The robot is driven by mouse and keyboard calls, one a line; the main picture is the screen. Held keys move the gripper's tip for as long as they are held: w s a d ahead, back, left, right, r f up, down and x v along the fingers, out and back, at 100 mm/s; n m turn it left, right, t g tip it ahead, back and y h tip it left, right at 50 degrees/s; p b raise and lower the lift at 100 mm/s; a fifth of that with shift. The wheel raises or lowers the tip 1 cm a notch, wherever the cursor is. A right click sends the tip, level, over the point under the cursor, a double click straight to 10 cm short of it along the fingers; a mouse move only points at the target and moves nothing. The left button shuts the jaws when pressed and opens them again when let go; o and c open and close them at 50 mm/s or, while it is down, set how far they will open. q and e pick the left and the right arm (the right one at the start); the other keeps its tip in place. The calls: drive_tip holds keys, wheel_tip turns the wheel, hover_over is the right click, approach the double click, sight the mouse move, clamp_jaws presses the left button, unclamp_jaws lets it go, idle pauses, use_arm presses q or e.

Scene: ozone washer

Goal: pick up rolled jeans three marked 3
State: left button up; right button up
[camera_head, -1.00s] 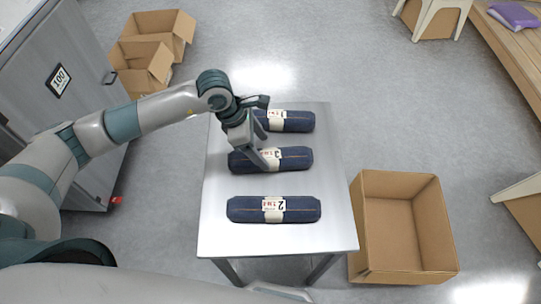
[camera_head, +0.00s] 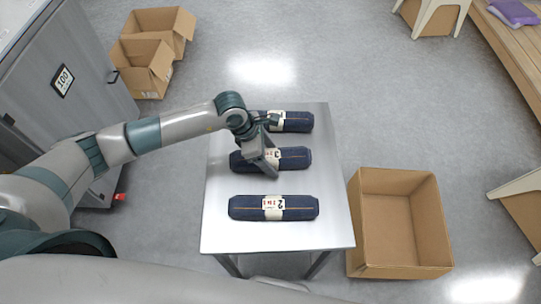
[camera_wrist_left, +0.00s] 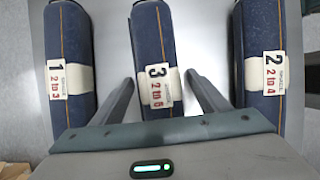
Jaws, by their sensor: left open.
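Rolled jeans three (camera_head: 296,158) is a dark blue denim roll with a cream band. It lies in the middle of the steel table (camera_head: 225,240). In the left wrist view its label reads 3, on roll (camera_wrist_left: 152,45). My left gripper (camera_head: 268,172) is open over its left half. In the left wrist view the fingers of this gripper (camera_wrist_left: 160,82) straddle the roll, one on each side, with nothing held. I cannot tell how far down they reach. The gripper hides part of the roll in the head view. My right gripper is not in view.
Roll 2 (camera_head: 300,207) lies nearer on the table and roll 1 (camera_head: 298,122) farther, both parallel to roll three with narrow gaps. An open empty cardboard box (camera_head: 440,225) stands right of the table. A grey cabinet (camera_head: 90,70) stands at left.

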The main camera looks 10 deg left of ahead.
use_arm(q)
drive_tip(key=shift+f, duration=0.2)
idle(0.3)
drive_tip(key=c, duration=1.4)
drive_tip(key=shift+r, duration=0.15)
